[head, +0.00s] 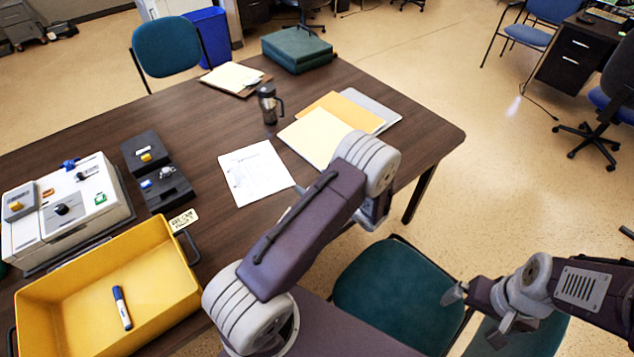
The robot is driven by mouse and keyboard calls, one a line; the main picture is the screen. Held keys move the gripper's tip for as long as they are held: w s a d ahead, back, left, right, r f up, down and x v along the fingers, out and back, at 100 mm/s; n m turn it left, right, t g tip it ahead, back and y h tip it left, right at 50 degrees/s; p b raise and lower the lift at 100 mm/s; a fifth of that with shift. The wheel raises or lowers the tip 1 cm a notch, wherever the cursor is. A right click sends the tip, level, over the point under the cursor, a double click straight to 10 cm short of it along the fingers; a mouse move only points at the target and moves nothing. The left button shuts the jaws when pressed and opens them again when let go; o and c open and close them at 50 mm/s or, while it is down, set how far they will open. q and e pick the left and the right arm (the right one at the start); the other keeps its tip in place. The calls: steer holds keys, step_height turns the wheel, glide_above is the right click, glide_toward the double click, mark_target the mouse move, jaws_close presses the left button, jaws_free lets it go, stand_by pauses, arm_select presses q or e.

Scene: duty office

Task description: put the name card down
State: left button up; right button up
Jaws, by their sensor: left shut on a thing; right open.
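A small pale card with dark handwriting (183,220) is on the table (215,135), beside the right handle of the yellow tray (185,290). I cannot tell whether it is the name card. My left arm reaches up from the bottom middle and folds at its elbow over the table's front edge.
A blue marker (121,308) lies in the tray. A white device (70,215) and black boxes (158,170) stand at left. A paper sheet (256,172), folders (315,135) and a mug (268,104) are mid-table. Bare tabletop shows at the table's right end. A teal chair (395,290) stands in front.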

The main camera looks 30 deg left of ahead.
arm_select(q)
step_height(320, 180, down, 6)
steer(key=b, duration=0.4)
steer(key=shift+f+b, duration=0.45)
steer(key=shift+f, duration=0.05)
steer(key=o, duration=1.3)
steer(key=shift+d, duration=0.1)
steer(key=v, duration=0.9)
